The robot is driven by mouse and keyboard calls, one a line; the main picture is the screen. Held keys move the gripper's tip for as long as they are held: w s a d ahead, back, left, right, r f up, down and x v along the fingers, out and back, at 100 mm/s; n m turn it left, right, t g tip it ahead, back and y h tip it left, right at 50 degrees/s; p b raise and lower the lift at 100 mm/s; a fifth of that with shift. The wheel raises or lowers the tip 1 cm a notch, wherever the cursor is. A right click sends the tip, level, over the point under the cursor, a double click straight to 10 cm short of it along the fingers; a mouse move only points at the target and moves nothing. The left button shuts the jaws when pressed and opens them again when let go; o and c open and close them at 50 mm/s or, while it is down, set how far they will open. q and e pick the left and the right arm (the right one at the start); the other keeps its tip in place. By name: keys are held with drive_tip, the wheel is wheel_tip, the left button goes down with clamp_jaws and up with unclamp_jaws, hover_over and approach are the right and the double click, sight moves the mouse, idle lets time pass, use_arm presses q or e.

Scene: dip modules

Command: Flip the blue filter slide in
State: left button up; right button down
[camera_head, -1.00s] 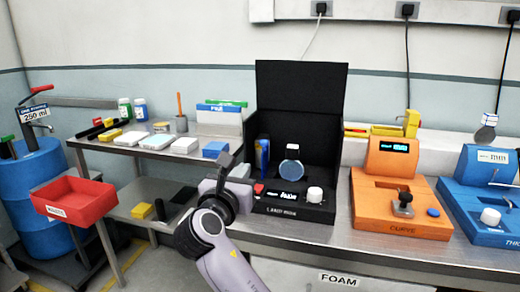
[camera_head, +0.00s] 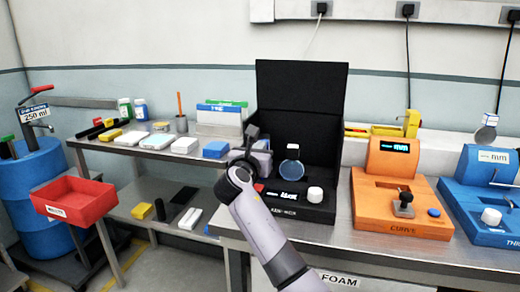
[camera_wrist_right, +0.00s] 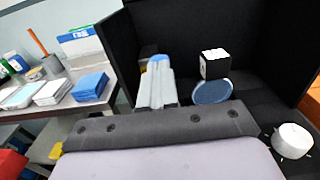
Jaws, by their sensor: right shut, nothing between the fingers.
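The black box (camera_head: 302,95) stands on the metal bench with its tall back panel upright. My right gripper (camera_head: 252,136) is at the box's left side, shut and empty. In the right wrist view its closed fingers (camera_wrist_right: 156,82) point into the box. A small blue piece (camera_wrist_right: 159,58), likely the blue filter slide, shows just past the fingertips; whether they touch it I cannot tell. In the head view my gripper hides that spot. A round bluish disc (camera_head: 292,172) stands in the box, right of the gripper; it also shows in the wrist view (camera_wrist_right: 212,92). My left gripper is not in view.
A white knob (camera_head: 315,194) sits at the box's front right. An orange device (camera_head: 393,158) and a blue device (camera_head: 492,165) stand to the right. A side table at left holds a blue block (camera_head: 215,149) and several other items. A red bin (camera_head: 74,198) is farther left.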

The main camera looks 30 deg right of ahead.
drive_tip(key=shift+d, duration=0.1)
drive_tip(key=p+x, duration=0.1)
drive_tip(key=x, duration=0.1)
drive_tip(key=shift+w+d+r+p, duration=0.15)
drive_tip(key=shift+w+d+p, duration=0.1)
drive_tip(key=shift+w+p, duration=0.1)
drive_tip(key=shift+w+d, duration=0.1)
drive_tip(key=shift+d, duration=0.1)
idle(0.4)
